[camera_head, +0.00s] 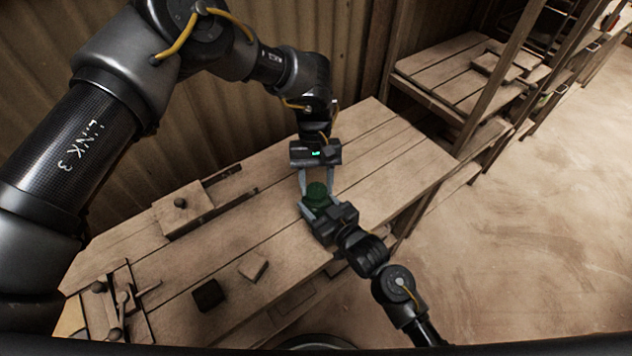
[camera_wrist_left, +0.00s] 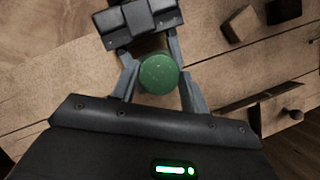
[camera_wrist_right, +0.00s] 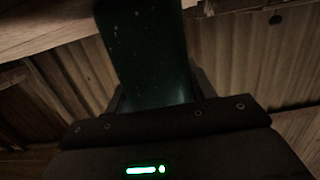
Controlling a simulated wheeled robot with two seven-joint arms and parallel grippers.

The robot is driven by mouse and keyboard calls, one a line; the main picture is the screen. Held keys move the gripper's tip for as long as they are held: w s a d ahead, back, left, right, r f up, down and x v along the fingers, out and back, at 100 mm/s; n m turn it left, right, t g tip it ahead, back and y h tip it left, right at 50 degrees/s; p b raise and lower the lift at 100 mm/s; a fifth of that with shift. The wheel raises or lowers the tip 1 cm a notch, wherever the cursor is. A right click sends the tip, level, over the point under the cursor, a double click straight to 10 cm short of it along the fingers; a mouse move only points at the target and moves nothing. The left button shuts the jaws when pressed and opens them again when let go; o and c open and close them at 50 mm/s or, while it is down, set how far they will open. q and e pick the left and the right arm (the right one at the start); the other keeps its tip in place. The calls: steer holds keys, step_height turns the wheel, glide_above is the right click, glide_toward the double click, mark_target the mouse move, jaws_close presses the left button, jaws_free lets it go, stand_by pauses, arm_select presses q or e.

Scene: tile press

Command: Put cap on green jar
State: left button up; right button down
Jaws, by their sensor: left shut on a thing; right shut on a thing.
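A round green cap (camera_head: 317,189) shows between the fingers of my left gripper (camera_head: 317,184), which reaches down from above and is shut on it. In the left wrist view the cap (camera_wrist_left: 159,73) is a green disc seen from above. My right gripper (camera_head: 318,208) comes in from the front right, low and level, and is shut on the green jar. The jar (camera_wrist_right: 148,50) looks dark green and fills the middle of the right wrist view. The cap is directly over the jar; I cannot tell whether they touch. The fingers mostly hide the jar in the head view.
The plank table (camera_head: 390,150) is clear to the right of the grippers. A dark block (camera_head: 208,295) and a light wooden block (camera_head: 253,267) lie front left. A wooden board with a knob (camera_head: 181,203) lies at the back left. Several knobbed pieces are at the far left.

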arm_select(q)
steer(key=shift+s, duration=0.1)
steer(key=o, duration=1)
steer(key=shift+a, duration=0.1)
steer(key=shift+c, duration=0.2)
steer(key=shift+r, duration=0.15)
steer(key=shift+r, duration=2.15)
steer(key=shift+c, duration=0.5)
